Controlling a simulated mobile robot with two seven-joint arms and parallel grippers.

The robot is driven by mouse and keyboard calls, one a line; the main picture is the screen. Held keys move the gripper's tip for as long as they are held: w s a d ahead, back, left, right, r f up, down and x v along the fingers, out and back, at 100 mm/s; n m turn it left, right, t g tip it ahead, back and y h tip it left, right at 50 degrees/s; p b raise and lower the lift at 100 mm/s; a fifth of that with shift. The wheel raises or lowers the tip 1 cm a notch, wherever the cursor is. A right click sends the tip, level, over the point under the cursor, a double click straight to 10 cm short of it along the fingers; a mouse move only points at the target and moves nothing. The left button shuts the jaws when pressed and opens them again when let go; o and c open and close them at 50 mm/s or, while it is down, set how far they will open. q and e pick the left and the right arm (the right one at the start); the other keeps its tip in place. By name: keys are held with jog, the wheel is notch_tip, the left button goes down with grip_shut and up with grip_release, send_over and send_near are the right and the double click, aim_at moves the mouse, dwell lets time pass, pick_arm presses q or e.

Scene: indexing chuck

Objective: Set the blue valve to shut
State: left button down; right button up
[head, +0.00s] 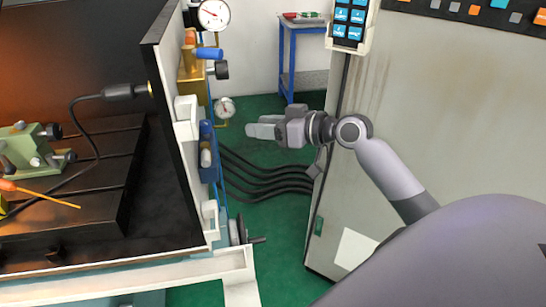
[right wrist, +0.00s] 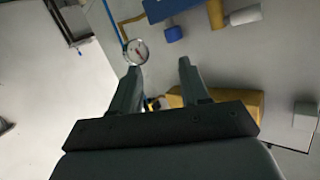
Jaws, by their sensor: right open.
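The blue valve handle (head: 208,53) sticks out to the right from a brass-yellow valve block (head: 190,88) on the side of the machine in the head view. It lies roughly level and looks tilted slightly. A blue cylinder (right wrist: 175,32) beside yellow parts in the right wrist view looks like this handle, beyond my fingertips. My right gripper (head: 252,131) is open and empty, to the right of and below the valve, apart from it. Its two fingers (right wrist: 158,76) show spread in the right wrist view. My left gripper is not in view.
A gauge (head: 213,14) sits above the valve and another (head: 224,108) below it. A dark knob (head: 221,70) is just under the handle. Black hoses (head: 265,180) run to a grey cabinet (head: 410,110) on the right. Green floor lies between machine and cabinet.

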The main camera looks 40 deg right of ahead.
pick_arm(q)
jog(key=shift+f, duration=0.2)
pick_arm(e)
notch_tip(320, 180, down, 9)
jog(key=d+h, duration=0.1)
jog(key=h, duration=0.1)
jog(key=shift+s+d, duration=0.3)
jog(key=shift+s, duration=0.1)
jog(key=shift+r, duration=0.2)
